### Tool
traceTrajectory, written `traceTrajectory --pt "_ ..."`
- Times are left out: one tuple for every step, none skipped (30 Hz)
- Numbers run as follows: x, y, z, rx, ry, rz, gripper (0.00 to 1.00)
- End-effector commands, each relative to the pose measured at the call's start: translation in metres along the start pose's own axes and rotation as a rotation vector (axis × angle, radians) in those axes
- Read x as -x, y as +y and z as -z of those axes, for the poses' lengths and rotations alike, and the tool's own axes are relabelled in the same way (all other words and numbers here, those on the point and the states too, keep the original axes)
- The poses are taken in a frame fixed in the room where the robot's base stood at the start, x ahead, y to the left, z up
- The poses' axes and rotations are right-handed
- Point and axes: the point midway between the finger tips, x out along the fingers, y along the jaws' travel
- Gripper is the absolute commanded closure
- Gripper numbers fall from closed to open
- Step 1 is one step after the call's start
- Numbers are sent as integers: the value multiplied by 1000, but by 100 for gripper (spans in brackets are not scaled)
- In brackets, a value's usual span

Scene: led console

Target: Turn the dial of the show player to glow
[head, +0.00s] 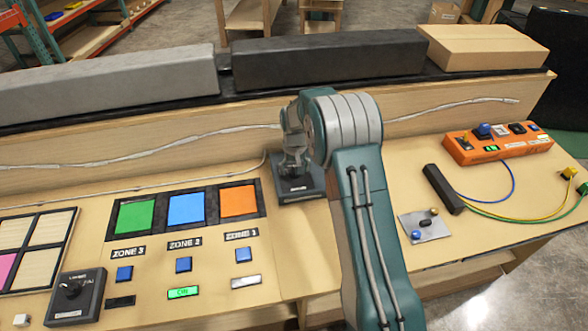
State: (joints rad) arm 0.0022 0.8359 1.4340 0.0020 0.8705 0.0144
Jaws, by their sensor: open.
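A dark grey box (311,187) stands on the wooden console right of the coloured panels. My gripper (291,168) is over this box, pointing down, and hides most of its top. I cannot tell whether the fingers touch anything there. My gripper is open. A dark box with a round black dial (74,289) stands at the front left; its lettering is too small to read surely. I cannot tell from the lettering which box is the show player, and no dial setting is readable.
Green (136,216), blue (186,209) and orange (238,202) panels sit left of my gripper, with blue buttons below. An orange box (497,143) with switches and cables stands at the right. Long grey and black blocks line the raised back ledge.

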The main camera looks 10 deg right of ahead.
Motion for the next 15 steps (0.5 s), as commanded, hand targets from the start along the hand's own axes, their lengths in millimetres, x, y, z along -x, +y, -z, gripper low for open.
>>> traceTrajectory --pt "0 0 0 0 0 0 10" --pt "0 -1 0 0 0 -1 10" --pt "0 -1 0 0 0 -1 10" --pt "0 -2 0 1 0 -2 10" --pt "0 -2 0 1 0 -2 23" --pt "0 -2 0 1 0 -2 41" --pt "0 -2 0 1 0 -2 54" --pt "0 -2 0 1 0 -2 68" --pt "0 -2 0 1 0 -2 86" --pt "0 -2 0 1 0 -2 93" --pt "0 -2 0 1 -1 -2 93" --pt "0 -2 0 1 -1 -2 93" --pt "0 -2 0 1 -1 -2 93" --pt "-1 -2 0 1 -2 -1 93" --pt "-1 -2 0 1 -2 -1 93"
